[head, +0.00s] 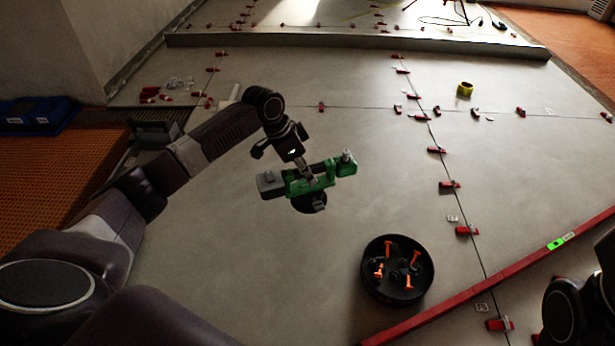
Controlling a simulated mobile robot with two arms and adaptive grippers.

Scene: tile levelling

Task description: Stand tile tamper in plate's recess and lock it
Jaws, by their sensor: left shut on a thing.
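The tile tamper (325,172) has a green body, a grey block at its left end and a small knob at its right end. A dark round part shows under it. My left gripper (307,178) is shut on the middle of the tamper's green body and holds it above the tiles. The round black plate (371,285) lies on the floor to the lower right, apart from the tamper. Several orange levers stand up inside its rim. The recess is too dark to make out. Part of my right arm shows at the lower right edge; its gripper is not visible.
A long red level (500,276) with a green vial lies right of the plate. Red levelling wedges (450,185) line the tile joints. A yellow tape roll (464,89) sits farther back. A blue crate (38,112) is at the far left. Bare tiles surround the plate's left side.

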